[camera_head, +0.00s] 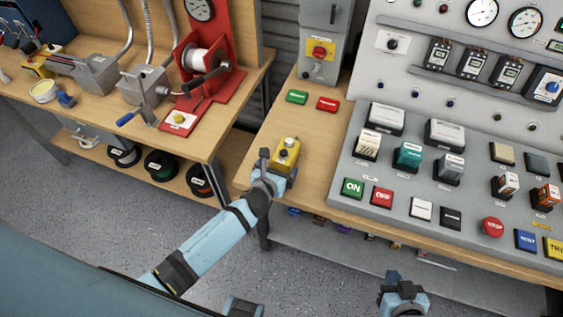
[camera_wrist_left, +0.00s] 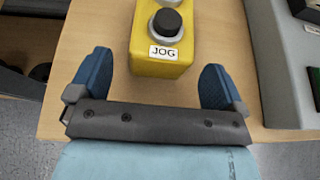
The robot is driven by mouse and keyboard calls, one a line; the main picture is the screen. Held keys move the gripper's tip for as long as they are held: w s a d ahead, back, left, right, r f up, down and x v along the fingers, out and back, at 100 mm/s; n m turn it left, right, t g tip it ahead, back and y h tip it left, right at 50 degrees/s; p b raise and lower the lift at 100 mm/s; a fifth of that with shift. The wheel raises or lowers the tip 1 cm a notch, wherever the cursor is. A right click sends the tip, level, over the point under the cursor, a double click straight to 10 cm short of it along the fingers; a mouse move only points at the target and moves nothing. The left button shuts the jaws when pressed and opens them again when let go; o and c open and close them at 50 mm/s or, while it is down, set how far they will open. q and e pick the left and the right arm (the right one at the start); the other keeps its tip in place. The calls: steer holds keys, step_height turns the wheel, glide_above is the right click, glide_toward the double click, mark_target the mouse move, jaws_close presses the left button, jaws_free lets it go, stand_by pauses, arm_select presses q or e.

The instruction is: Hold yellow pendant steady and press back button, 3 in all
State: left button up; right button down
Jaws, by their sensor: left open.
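The yellow pendant (camera_head: 286,152) lies on the wooden bench near its front left corner. In the left wrist view the pendant (camera_wrist_left: 163,66) shows a black round button (camera_wrist_left: 167,21) and a label reading JOG. Its far part is cut off by the top edge there, so I cannot tell what other buttons it has. My left gripper (camera_head: 277,168) is at the pendant's near end. Its blue fingers (camera_wrist_left: 155,80) are open, one on each side of the pendant, with gaps. My right gripper (camera_head: 392,281) is low in the head view, away from the pendant, and its jaws are unclear.
A grey control console (camera_head: 440,150) with several switches and buttons stands right of the pendant. Green and red labels (camera_head: 312,100) lie behind it. A second bench (camera_head: 150,135) with a red winder (camera_head: 200,70) is at the left. Wood beside the pendant is clear.

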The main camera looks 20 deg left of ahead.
mark_target(280, 165)
arm_select(q)
steer(key=shift+x, duration=1.85)
steer(key=c, duration=1.2)
steer(key=shift+o, duration=0.2)
stand_by(0.6)
